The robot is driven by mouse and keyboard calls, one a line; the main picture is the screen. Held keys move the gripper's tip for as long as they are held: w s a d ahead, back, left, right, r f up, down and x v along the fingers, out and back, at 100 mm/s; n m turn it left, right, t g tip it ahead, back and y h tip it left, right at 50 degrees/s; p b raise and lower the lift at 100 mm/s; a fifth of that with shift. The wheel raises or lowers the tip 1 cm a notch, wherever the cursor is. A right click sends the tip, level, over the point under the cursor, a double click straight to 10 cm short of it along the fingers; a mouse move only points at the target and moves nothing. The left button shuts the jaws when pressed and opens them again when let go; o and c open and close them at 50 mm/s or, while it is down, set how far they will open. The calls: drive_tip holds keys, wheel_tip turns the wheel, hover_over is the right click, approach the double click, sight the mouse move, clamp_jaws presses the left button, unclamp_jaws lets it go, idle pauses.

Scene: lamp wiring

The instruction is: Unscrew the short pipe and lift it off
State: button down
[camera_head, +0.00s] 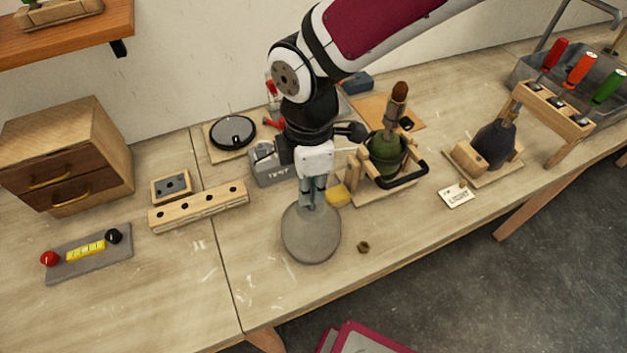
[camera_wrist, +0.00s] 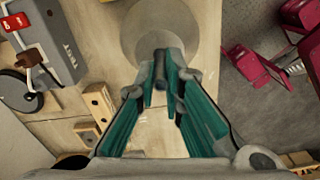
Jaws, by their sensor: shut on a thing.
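A round grey lamp base (camera_head: 311,242) lies on the bench near its front edge. It also shows at the top of the wrist view (camera_wrist: 140,40). My gripper (camera_head: 312,203) points down over the far part of this base, and its fingers are close together. In the wrist view my gripper (camera_wrist: 163,75) is shut on a small dark upright piece, the short pipe (camera_wrist: 160,57), between the fingertips. The pipe is mostly hidden by the fingers, and I cannot tell whether it touches the base.
A small brass nut (camera_head: 363,246) lies right of the base. A yellow block (camera_head: 338,196) and a green lamp body in a wooden cradle (camera_head: 386,160) stand behind right. A grey TEST box (camera_head: 270,170) and a holed wooden rail (camera_head: 198,208) are left.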

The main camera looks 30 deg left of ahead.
drive_tip(key=shift+r+p, duration=0.35)
drive_tip(key=shift+r, duration=0.3)
idle(0.4)
drive_tip(key=shift+r+p, duration=1.45)
drive_tip(key=shift+r, duration=1.75)
drive_tip(key=shift+w, duration=0.1)
